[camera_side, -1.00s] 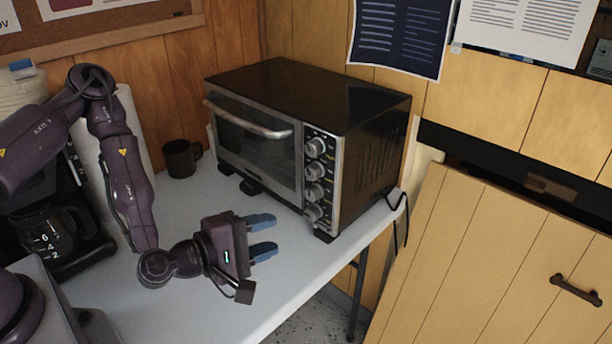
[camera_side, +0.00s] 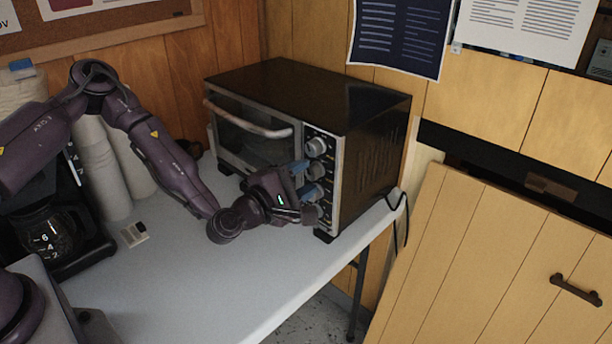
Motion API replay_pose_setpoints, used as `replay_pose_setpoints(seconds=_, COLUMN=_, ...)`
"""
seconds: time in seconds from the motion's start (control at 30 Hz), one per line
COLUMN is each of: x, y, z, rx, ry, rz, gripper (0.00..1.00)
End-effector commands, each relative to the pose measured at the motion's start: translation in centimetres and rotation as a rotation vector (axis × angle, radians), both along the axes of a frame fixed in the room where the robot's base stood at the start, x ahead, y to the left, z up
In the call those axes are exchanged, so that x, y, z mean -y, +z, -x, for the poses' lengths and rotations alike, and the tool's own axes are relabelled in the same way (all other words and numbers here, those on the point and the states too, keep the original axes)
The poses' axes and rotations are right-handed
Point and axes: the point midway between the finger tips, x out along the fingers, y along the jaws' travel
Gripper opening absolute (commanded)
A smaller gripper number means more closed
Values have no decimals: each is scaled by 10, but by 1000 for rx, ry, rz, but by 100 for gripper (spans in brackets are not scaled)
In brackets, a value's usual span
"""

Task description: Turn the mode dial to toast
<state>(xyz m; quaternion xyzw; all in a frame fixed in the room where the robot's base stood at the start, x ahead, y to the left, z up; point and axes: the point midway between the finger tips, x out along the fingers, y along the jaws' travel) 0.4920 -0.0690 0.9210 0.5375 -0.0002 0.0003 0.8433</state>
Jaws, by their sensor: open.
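The toaster oven (camera_side: 300,110) stands at the back of the white table, its door closed and its knob panel (camera_side: 322,210) on the right of its front. Several round knobs run down that panel; the top knob (camera_side: 316,147) shows clearly. Which of them is the mode dial, and its markings, are too small to tell. My gripper (camera_side: 306,181) is open, its blue fingers pointing at the panel around the height of the middle knobs. The fingers and gripper body partly hide the middle and lower knobs. I cannot tell whether the fingers touch a knob.
A coffee maker (camera_side: 50,230) and paper rolls (camera_side: 105,175) stand at the left. A small light item (camera_side: 134,234) lies on the table (camera_side: 220,280). The table's front is clear. A cable hangs by the oven's right side.

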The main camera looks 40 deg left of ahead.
Motion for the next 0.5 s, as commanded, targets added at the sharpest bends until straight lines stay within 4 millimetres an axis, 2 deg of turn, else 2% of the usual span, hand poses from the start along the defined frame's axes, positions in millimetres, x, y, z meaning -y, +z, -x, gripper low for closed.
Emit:
replay_pose_setpoints(seconds=0.13, x=0, y=0, z=-10, rx=0, ry=0, rz=1, gripper=42)
replay_pose_setpoints(seconds=0.43, x=0, y=0, z=-12, rx=-1, ry=0, rz=0, gripper=42)
replay_pose_setpoints(seconds=0.5, x=0, y=0, z=-12, rx=-1, ry=0, rz=0, gripper=25)
